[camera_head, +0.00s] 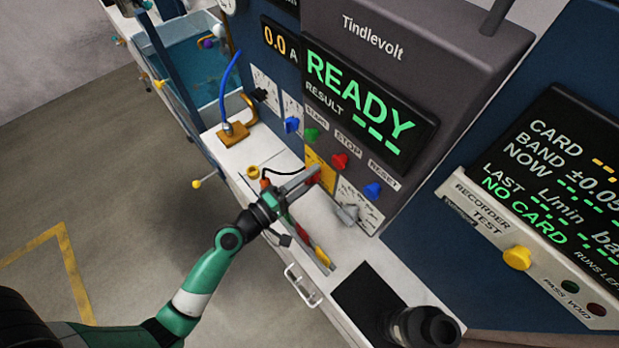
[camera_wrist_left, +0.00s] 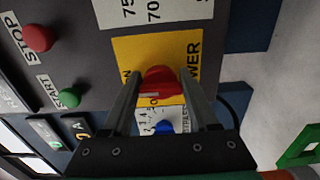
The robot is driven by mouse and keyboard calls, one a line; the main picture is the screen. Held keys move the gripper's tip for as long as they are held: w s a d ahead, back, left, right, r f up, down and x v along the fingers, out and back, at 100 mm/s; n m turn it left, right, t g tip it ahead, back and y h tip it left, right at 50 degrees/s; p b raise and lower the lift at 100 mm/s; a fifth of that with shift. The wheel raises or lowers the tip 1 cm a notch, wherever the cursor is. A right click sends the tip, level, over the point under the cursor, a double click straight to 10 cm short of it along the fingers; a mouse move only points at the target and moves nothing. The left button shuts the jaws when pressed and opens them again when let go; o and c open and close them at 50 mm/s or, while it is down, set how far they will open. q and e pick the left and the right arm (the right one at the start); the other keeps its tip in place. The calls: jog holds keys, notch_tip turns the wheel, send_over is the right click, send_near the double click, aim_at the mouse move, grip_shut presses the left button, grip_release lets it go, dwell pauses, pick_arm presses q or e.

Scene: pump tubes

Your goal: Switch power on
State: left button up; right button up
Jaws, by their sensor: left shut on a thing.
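The red power knob (camera_wrist_left: 162,82) sits on a yellow plate (camera_wrist_left: 130,48) lettered "POWER" on the grey machine panel. In the head view the yellow plate (camera_head: 318,160) is low on the Tindlevolt cabinet, partly behind my gripper. My left gripper (camera_head: 311,177) reaches the plate from the front left. In the left wrist view its two fingers (camera_wrist_left: 163,76) stand on either side of the red knob and are shut on it. The display (camera_head: 360,100) above is lit and reads "READY", with dashes after "RESULT". My right gripper is not in view.
Green start (camera_head: 311,136), red stop (camera_head: 340,161) and blue reset (camera_head: 373,190) buttons are just above the plate. A blue knob (camera_head: 292,125) is to the left. A recorder with a yellow knob (camera_head: 516,258) stands at the right. The white bench lies below.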

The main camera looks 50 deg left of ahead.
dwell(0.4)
pick_arm(q)
jog(key=o, duration=1.4)
jog(key=shift+s, duration=0.1)
jog(key=s+b, duration=0.1)
jog(key=s, duration=0.4)
jog(key=s+b, duration=0.1)
jog(key=s, duration=0.5)
jog(key=shift+s+a+b, duration=0.2)
jog(key=shift+s+b, duration=0.05)
jog(key=shift+b, duration=0.05)
